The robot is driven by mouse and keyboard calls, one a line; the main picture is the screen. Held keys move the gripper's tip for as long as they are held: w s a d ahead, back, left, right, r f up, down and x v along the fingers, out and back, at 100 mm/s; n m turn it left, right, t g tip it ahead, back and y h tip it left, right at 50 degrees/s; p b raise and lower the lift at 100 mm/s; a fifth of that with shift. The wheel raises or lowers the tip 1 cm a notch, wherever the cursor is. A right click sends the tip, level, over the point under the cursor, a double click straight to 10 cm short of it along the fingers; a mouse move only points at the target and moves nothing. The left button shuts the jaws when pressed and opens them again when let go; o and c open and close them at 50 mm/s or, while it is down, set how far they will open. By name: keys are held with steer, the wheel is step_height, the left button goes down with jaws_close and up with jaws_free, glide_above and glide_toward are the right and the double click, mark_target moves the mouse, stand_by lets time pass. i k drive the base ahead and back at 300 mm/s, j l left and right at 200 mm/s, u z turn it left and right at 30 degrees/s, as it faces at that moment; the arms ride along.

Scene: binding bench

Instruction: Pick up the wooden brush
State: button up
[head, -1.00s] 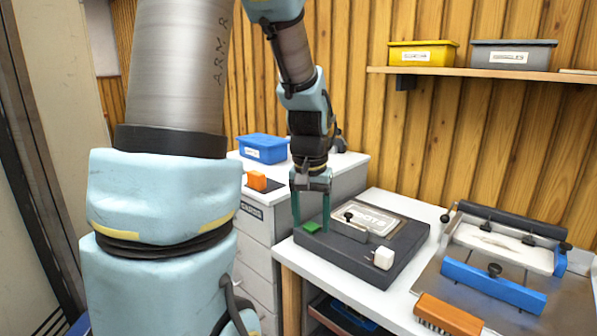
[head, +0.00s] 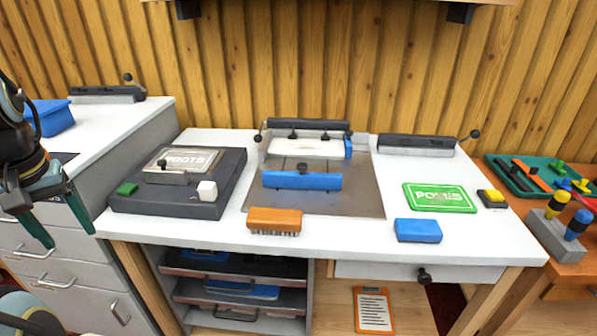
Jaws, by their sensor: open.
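The wooden brush (head: 274,220) has an orange-brown wooden block with dark bristles facing down. It lies at the front edge of the white bench (head: 330,236), just in front of a metal plate, in the head view. My gripper (head: 66,225) is at the far left, in front of the grey drawer cabinet. Its two green fingers are spread apart and point down, with nothing between them. It is well to the left of the brush and apart from it.
A dark base (head: 180,203) with a green block and white cube stands left of the brush. A metal plate (head: 350,203) with a blue bar (head: 302,181) lies behind it. A blue block (head: 418,230) and green stencil (head: 440,197) lie right. Bench space right of the brush is clear.

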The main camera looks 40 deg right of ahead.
mark_target(282, 220)
steer(key=z, duration=1.3)
